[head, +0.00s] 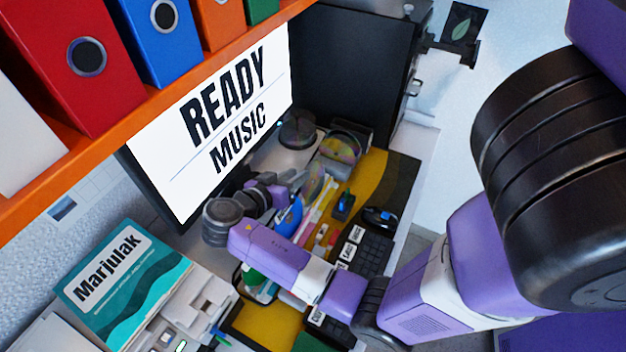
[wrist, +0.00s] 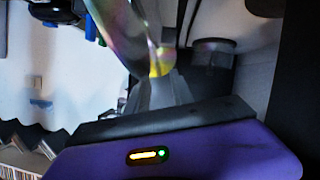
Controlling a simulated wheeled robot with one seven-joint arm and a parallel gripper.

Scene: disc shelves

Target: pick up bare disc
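A bare disc (head: 315,182), shiny and rainbow-tinted, stands tilted nearly on edge above the desk clutter in the head view. In the wrist view the disc (wrist: 128,32) runs from the top edge down to the fingertips. My gripper (head: 298,183) reaches in from the left of the disc, below the screen. In the wrist view my gripper (wrist: 160,80) has its grey fingers close together on the disc's lower edge. The exact contact is blurred and partly hidden.
A second shiny round item (head: 341,147) lies behind, near a dark round holder (head: 298,130). The screen (head: 225,115) and orange shelf (head: 150,105) are close on the left. Pens, a blue item (head: 289,216), a mouse (head: 380,217) and a keyboard crowd the desk.

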